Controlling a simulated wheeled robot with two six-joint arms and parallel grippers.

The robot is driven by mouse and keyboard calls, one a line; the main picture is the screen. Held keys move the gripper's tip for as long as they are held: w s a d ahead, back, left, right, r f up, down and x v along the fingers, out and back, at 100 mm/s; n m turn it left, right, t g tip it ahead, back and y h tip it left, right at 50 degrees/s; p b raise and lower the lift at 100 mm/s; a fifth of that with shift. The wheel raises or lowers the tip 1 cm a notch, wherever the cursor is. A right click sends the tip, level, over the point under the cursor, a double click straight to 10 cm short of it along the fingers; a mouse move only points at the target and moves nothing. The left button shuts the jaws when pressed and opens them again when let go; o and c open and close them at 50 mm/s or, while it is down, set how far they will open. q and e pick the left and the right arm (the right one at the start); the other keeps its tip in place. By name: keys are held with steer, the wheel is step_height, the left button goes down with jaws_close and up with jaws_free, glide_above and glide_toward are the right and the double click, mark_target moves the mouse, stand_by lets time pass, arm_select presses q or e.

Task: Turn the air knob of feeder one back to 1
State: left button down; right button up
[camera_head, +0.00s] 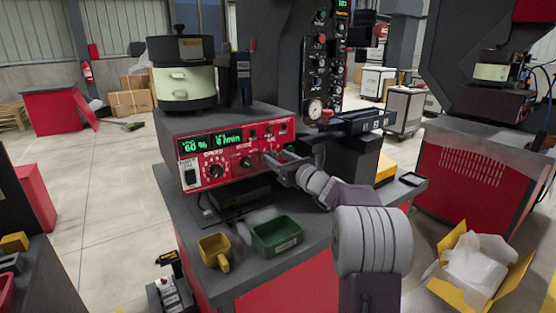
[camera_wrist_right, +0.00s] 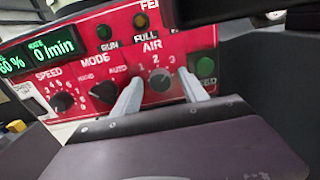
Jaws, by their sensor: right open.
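The feeder's red control panel (camera_head: 235,151) is on the front of the box under the bowl (camera_head: 183,75). The air knob (camera_wrist_right: 160,79) is a dark round knob under the word AIR, with the numbers 1, 2 and 3 above it. Where its pointer stands is too small to tell. My right gripper (camera_wrist_right: 159,77) is open, with one finger on each side of the air knob; I cannot tell whether they touch it. In the head view my right gripper (camera_head: 272,160) is at the panel's right part and covers the air knob. My left gripper is not in view.
The mode knob (camera_wrist_right: 103,92) and speed knob (camera_wrist_right: 63,102) sit left of the air knob. A green button (camera_wrist_right: 205,67) is close to the right finger. A yellow bin (camera_head: 214,250) and a green bin (camera_head: 277,237) stand on the table below the panel.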

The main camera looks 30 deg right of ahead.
jaws_close()
steer(key=shift+f+n+b, duration=0.15)
steer(key=shift+n+b, duration=0.35)
steer(key=shift+b, duration=0.3)
steer(key=n+b, duration=1.2)
steer(key=shift+a+f, duration=0.15)
steer(key=shift+n+b, duration=1.45)
steer(key=shift+n, duration=0.95)
jaws_free()
